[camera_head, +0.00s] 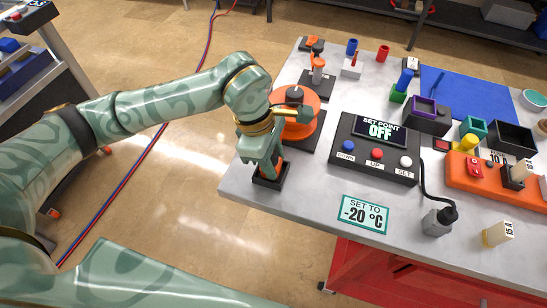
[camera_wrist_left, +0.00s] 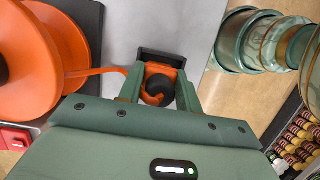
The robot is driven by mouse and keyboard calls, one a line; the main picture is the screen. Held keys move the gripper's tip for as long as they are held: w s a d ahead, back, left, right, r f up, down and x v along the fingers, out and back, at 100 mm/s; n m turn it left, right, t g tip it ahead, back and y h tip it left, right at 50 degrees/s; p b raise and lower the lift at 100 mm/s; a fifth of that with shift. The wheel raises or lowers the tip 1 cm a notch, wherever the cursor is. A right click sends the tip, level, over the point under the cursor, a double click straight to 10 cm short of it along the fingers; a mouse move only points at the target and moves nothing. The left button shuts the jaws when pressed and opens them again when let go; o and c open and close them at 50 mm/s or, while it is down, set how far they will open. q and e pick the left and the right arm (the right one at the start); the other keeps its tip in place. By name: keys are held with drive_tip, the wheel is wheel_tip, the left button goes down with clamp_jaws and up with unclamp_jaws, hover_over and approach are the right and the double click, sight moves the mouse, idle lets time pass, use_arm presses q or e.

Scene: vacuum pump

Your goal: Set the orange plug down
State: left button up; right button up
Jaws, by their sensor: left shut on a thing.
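The orange plug (camera_wrist_left: 156,88) sits between the fingers of my left gripper (camera_wrist_left: 160,84) in the left wrist view, with a dark round part in its middle. In the head view my left gripper (camera_head: 268,162) points down and is shut on the plug, which is mostly hidden there. A black square holder (camera_head: 270,179) is directly under the fingertips at the table's left edge; its rim also shows in the left wrist view (camera_wrist_left: 162,56). I cannot tell whether the plug touches the holder's bottom. My right gripper is not in view.
An orange round pump part (camera_head: 310,118) stands close behind the gripper; it fills the left of the wrist view (camera_wrist_left: 40,60). A control box (camera_head: 378,155) reading OFF is to the right.

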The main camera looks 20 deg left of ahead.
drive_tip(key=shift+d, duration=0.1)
use_arm(q)
drive_tip(key=shift+f, duration=0.1)
drive_tip(key=o, duration=0.9)
drive_tip(key=shift+o, duration=0.6)
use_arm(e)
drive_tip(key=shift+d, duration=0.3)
use_arm(q)
drive_tip(key=p+v, duration=0.2)
drive_tip(key=v, duration=1)
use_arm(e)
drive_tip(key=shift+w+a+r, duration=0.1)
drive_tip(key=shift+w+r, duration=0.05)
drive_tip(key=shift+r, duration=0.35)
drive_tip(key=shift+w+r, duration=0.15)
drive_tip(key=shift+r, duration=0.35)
use_arm(q)
drive_tip(key=shift+s+d, duration=0.15)
